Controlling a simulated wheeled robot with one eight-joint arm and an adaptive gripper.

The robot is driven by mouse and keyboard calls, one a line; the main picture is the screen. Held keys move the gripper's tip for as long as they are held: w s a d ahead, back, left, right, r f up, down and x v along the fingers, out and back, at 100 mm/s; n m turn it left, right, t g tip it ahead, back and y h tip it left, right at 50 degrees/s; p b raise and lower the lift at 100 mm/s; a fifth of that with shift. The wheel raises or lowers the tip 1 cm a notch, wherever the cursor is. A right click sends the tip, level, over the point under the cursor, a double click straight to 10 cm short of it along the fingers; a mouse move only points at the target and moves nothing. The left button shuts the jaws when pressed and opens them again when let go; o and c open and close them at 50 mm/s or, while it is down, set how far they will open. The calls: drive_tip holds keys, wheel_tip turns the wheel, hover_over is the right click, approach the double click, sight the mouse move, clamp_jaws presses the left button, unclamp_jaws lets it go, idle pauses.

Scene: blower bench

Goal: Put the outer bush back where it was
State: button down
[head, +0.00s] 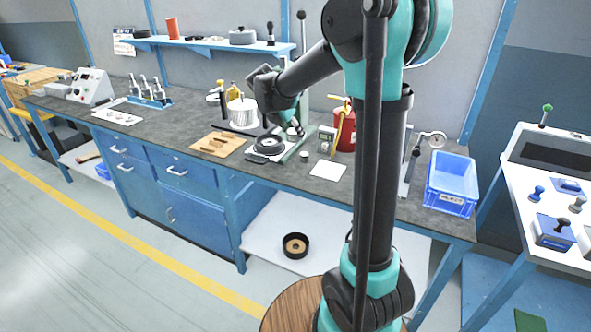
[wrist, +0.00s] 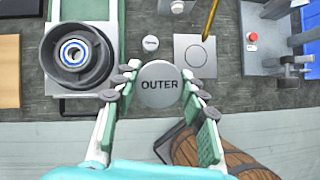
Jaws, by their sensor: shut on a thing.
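The outer bush (wrist: 159,84) is a round grey piece with OUTER printed on its top. My gripper (wrist: 160,95) is shut on it, with finger pads on both sides, in the wrist view. In the head view my gripper (head: 296,128) is over the bench, by the black round housing; I cannot make out the bush there. A pale square plate (wrist: 195,56) with a circle outline is bare, up and right of the bush; it also shows in the head view (head: 327,169). A smaller round piece (wrist: 151,43) with a label stands left of the plate.
The black housing (wrist: 95,62) with a bearing in its middle is close to my left finger. A red canister (head: 345,136), a height gauge (head: 411,160) and a blue crate (head: 452,183) stand to the right. A wooden board (head: 217,144) lies to the left.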

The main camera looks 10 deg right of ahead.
sight(297, 171)
wheel_tip(297, 171, down, 14)
drive_tip(key=shift+f, duration=0.15)
idle(0.3)
drive_tip(key=shift+f, duration=0.1)
drive_tip(key=c, duration=0.9)
unclamp_jaws()
drive_tip(key=v, duration=1.1)
drive_tip(key=s+d+f+m+y, duration=0.1)
drive_tip(key=s+d+f+m, duration=0.1)
drive_tip(key=s+m, duration=0.6)
drive_tip(key=s+d+f+m+y, duration=0.2)
drive_tip(key=s+d+f+m, duration=0.1)
drive_tip(key=s+m, duration=0.6)
drive_tip(key=s+d+f+m+y, duration=0.2)
drive_tip(key=s+d+f+m, duration=0.1)
drive_tip(key=s+m, duration=0.6)
drive_tip(key=shift+s+d+f, duration=0.1)
drive_tip(key=shift+d+f, duration=0.05)
drive_tip(key=shift+f, duration=0.25)
drive_tip(key=shift+s+d+f, duration=0.1)
drive_tip(key=shift+f, duration=0.35)
